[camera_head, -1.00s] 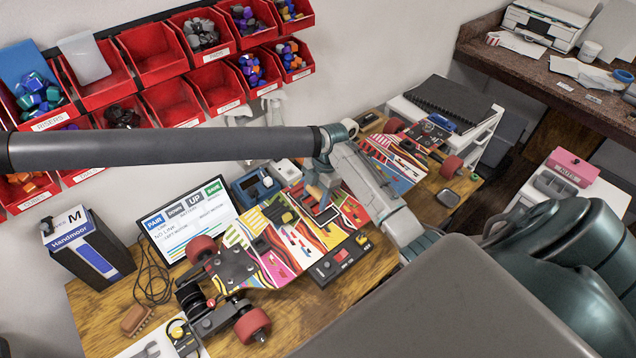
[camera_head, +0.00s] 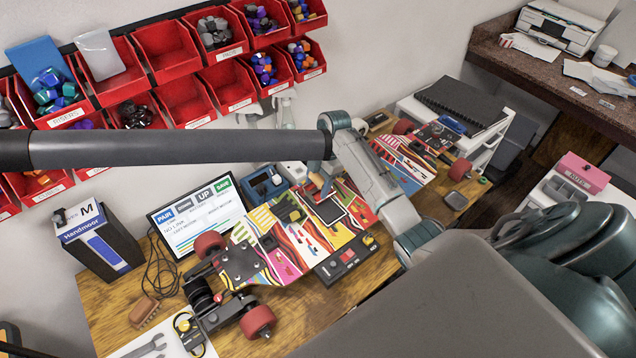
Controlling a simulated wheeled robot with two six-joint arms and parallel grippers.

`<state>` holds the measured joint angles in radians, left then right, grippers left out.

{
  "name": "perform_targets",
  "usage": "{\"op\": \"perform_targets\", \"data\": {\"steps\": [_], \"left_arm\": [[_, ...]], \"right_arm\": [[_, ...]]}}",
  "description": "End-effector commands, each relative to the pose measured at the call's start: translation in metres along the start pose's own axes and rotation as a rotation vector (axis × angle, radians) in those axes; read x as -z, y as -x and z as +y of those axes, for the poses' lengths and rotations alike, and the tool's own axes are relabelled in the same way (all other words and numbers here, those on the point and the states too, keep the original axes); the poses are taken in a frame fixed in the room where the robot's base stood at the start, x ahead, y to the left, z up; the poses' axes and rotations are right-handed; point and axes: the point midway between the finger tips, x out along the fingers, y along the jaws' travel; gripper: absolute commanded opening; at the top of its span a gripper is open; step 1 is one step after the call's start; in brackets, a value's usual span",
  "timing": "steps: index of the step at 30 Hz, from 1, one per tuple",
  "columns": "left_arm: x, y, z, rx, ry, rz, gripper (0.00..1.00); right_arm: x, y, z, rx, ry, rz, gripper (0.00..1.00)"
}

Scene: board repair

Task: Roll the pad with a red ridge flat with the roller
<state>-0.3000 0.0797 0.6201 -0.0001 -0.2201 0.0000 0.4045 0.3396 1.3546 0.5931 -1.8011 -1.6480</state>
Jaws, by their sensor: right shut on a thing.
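The long board (camera_head: 258,262) with bright striped graphics lies diagonally across the wooden bench. A black pad (camera_head: 330,211) with a pale border lies near its middle. A darker pad (camera_head: 290,213) is beside it to the left. Small red pieces show on the stripes, but I cannot tell which pad has the red ridge. My right gripper (camera_head: 322,180) is over the board, mostly hidden behind my arm. It is shut on a small tan-and-blue-grey thing (camera_head: 316,184), likely the roller, just above-left of the black pad; contact is unclear. My left gripper is not seen.
A black switch box (camera_head: 345,259) sits at the board's front edge. A screen (camera_head: 197,219), a blue device (camera_head: 262,184) and red bins (camera_head: 165,50) stand behind. The Handmoor box (camera_head: 100,241) is at left. Bare wood (camera_head: 300,315) shows in front of the board.

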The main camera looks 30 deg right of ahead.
Motion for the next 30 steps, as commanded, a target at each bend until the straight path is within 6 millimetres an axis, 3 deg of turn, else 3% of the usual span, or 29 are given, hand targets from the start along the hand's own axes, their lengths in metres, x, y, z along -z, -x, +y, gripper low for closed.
{"op": "perform_targets", "data": {"steps": [13,30], "left_arm": [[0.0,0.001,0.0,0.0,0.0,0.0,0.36],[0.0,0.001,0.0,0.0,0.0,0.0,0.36]], "right_arm": [[0.012,0.042,0.0,-0.002,0.0,0.0,0.36],[0.013,0.046,0.0,-0.001,0.0,0.0,0.36]]}}
